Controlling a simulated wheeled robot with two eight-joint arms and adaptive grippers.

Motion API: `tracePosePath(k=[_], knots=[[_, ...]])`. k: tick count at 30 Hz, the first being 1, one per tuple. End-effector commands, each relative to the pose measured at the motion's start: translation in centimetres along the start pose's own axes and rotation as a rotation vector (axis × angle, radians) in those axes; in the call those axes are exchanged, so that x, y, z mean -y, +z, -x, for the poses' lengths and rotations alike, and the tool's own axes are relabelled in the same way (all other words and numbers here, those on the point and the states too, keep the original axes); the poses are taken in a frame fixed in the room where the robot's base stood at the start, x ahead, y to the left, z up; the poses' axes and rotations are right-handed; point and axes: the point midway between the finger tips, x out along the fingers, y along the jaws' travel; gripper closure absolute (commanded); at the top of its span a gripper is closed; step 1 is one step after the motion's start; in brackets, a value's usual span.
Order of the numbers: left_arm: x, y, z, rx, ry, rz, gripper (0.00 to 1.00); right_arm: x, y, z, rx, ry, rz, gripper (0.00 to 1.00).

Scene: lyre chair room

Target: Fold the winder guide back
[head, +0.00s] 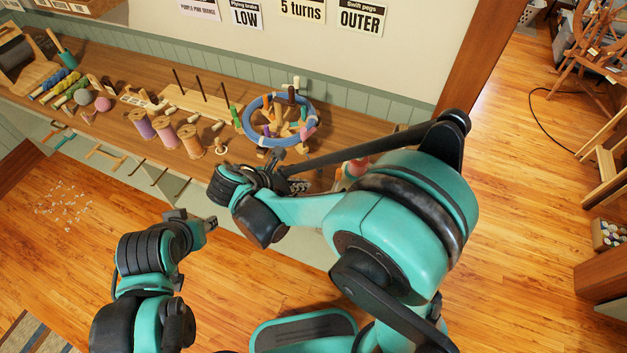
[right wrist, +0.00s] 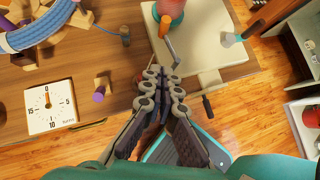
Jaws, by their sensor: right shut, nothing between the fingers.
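The winder shows at the top of the right wrist view, with a red cone (right wrist: 172,9) on a pale board (right wrist: 207,62). A thin grey bent metal arm, which looks like the winder guide (right wrist: 169,40), stands out below the cone. My right gripper (right wrist: 162,77) is shut and empty, its tips close to the guide's lower end; I cannot tell whether they touch. In the head view my right gripper (head: 296,184) is partly hidden by my arm, and the red cone (head: 355,168) shows behind it. My left gripper (head: 208,224) is off the bench's front edge; its finger opening is unclear.
A blue ring swift (head: 250,128) with coloured pegs stands on the bench left of the winder. A white timer (right wrist: 49,107) lies beside it in the right wrist view. Wooden spools (head: 190,141) stand further left. Open floor (head: 500,190) lies to the right.

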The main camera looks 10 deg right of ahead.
Motion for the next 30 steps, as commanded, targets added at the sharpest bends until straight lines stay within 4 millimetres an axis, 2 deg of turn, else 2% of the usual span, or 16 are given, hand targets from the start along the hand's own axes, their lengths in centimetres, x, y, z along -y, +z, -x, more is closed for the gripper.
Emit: tracePosePath(k=[13, 21, 30], knots=[[0.0, 1.9, -2.7, 0.0, 0.0, 0.0, 0.62, 0.1, -0.2, -9.4, 0.0, -0.002, -0.004, 1.0], [0.0, 2.2, -3.1, 0.0, 0.0, 0.0, 0.62, 0.1, 2.4, -11.5, 0.0, -0.001, -0.003, 1.0], [0.0, 2.2, -3.1, 0.0, 0.0, 0.0, 0.62, 0.0, 2.9, -11.8, 0.0, 0.0, 0.0, 1.0]])
